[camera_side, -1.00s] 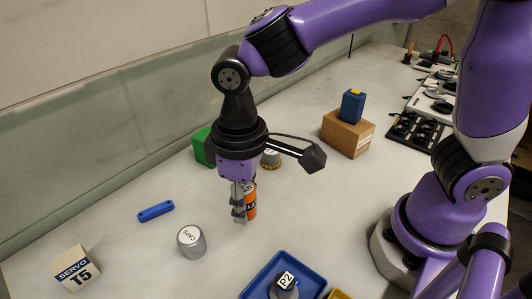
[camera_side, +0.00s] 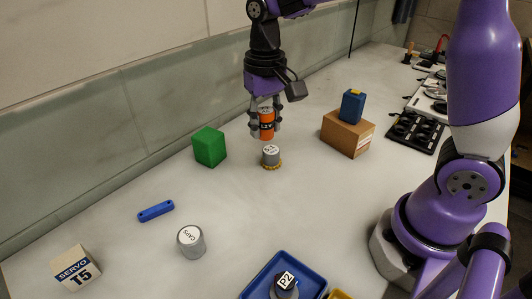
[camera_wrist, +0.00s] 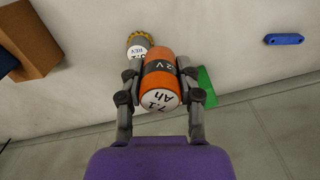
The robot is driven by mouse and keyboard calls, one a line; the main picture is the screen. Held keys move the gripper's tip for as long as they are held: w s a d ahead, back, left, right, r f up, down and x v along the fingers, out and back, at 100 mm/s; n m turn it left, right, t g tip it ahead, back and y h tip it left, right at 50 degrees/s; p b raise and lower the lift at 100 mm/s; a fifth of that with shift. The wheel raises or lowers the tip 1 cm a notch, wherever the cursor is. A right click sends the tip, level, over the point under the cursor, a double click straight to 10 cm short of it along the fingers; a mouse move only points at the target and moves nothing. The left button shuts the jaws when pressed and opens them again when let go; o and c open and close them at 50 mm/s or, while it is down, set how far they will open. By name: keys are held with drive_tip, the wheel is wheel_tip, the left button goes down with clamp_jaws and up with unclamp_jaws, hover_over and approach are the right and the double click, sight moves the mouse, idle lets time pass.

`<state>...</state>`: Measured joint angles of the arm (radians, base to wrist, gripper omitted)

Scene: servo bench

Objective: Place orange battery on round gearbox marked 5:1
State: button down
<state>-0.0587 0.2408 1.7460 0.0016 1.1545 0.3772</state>
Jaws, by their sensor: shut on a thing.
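The orange battery (camera_side: 266,124), a cylinder with a dark band, is upright between the fingers of my gripper (camera_side: 265,128), which is shut on it. It is held in the air, slightly behind and above a round grey gearbox (camera_side: 271,155) with a brass toothed base in the side view. In the wrist view the battery (camera_wrist: 160,80) shows its white end marked 7.1 Ah, and my gripper's fingers (camera_wrist: 158,85) press on both sides. The gearbox (camera_wrist: 138,43) shows beyond it, partly hidden; its marking is too small to read surely.
A green block (camera_side: 209,147) stands left of the gearbox. A cardboard box (camera_side: 347,133) with a blue block (camera_side: 352,106) on top stands to the right. A grey CAPS cylinder (camera_side: 191,241), blue bar (camera_side: 156,211), servo box (camera_side: 76,268) and blue tray (camera_side: 255,285) lie nearer. The middle bench is clear.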

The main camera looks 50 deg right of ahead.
hover_over(271, 150)
wheel_tip(271, 150, down, 3)
drive_tip(key=shift+f, duration=0.15)
drive_tip(key=shift+d+f, duration=0.1)
drive_tip(key=shift+f, duration=1.9)
drive_tip(key=shift+f, duration=0.15)
drive_tip(key=c, duration=0.5)
unclamp_jaws()
